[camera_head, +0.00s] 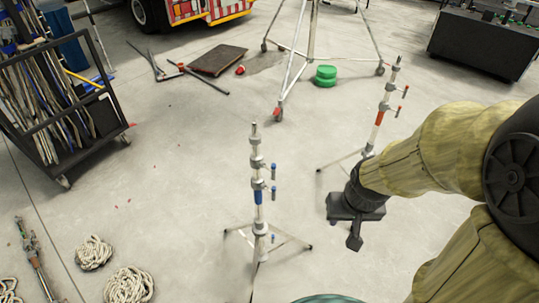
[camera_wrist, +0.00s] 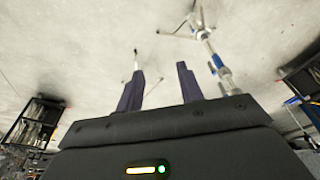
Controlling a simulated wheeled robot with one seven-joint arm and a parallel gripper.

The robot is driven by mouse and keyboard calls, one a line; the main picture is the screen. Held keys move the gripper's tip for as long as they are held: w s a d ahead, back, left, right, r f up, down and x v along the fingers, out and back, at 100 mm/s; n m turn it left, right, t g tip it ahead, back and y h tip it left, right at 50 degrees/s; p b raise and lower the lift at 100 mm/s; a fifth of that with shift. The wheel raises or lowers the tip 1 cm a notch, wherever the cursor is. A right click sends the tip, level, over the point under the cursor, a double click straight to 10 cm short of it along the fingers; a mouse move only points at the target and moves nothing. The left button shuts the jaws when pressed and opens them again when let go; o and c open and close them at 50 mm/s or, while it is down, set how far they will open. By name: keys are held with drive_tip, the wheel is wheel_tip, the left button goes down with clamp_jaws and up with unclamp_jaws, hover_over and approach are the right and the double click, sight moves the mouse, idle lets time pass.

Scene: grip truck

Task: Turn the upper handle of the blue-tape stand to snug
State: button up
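The blue-tape stand (camera_head: 258,198) is upright on its tripod, left of centre in the head view. Its upper handle (camera_head: 273,170) and lower handle (camera_head: 273,192) are small blue-ended levers on its right side. My gripper (camera_head: 349,232) is to the right of the stand, well apart from it, touching nothing. In the wrist view my gripper (camera_wrist: 160,68) shows two dark fingers spread apart with nothing between them. In that view, part of the stand with blue tape (camera_wrist: 220,68) shows right of the fingers; its handles are not clear there.
A red-tape stand (camera_head: 378,118) is upright behind my gripper, partly close to my arm.

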idle(0.3)
drive_tip(key=w+d+f+n+t+b, duration=0.25)
drive_tip(key=w+f, duration=0.25)
drive_tip(key=w, duration=0.4)
drive_tip(key=n+t+y+b, duration=0.6)
drive_tip(key=n+y+b, duration=0.25)
drive_tip(key=y, duration=0.55)
approach(272, 166)
drive_tip(key=shift+m, duration=0.4)
drive_tip(key=v, duration=0.2)
drive_tip(key=f+v, duration=0.1)
drive_tip(key=v, duration=0.2)
drive_tip(key=shift+w+d, duration=0.1)
drive_tip(key=shift+d, duration=0.15)
drive_tip(key=p+x, duration=0.2)
drive_tip(key=x, duration=1.5)
drive_tip(key=shift+w, duration=0.3)
drive_tip(key=shift+a, duration=0.1)
drive_tip(key=shift+c, duration=0.5)
